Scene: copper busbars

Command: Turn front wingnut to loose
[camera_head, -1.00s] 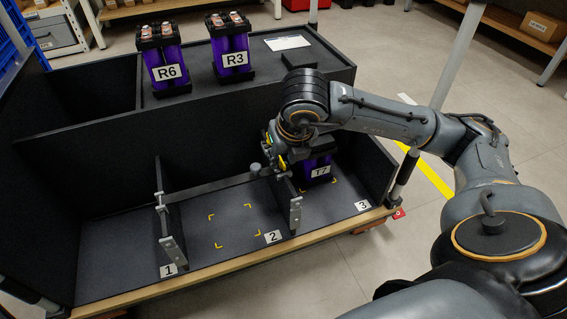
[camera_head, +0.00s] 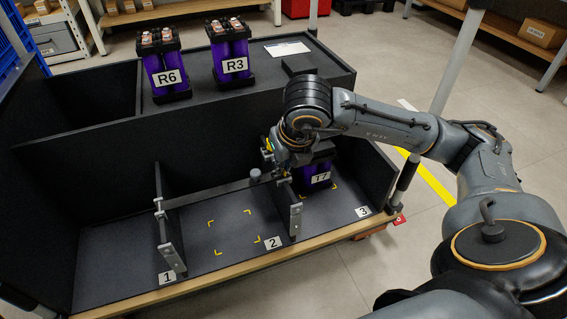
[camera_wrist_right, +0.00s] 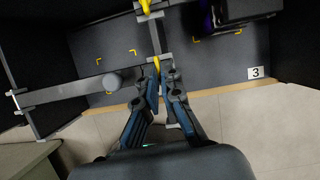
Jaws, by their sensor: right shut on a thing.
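The front wingnut (camera_wrist_right: 156,62) is yellow and sits at the front end of a grey bar (camera_wrist_right: 154,38) in the right wrist view. My right gripper (camera_wrist_right: 160,75) has its fingertips shut on it. A second yellow wingnut (camera_wrist_right: 146,5) shows farther back on the same bar, at the top edge. In the head view my right gripper (camera_head: 285,157) is above the divider between bays 2 and 3. It hides most of the wingnut area there. My left gripper is not in view.
Purple unit T7 (camera_head: 318,177) stands in bay 3, close to the gripper. Units R6 (camera_head: 167,77) and R3 (camera_head: 235,66) stand on the upper shelf. Bay 2 floor (camera_head: 235,235) is clear.

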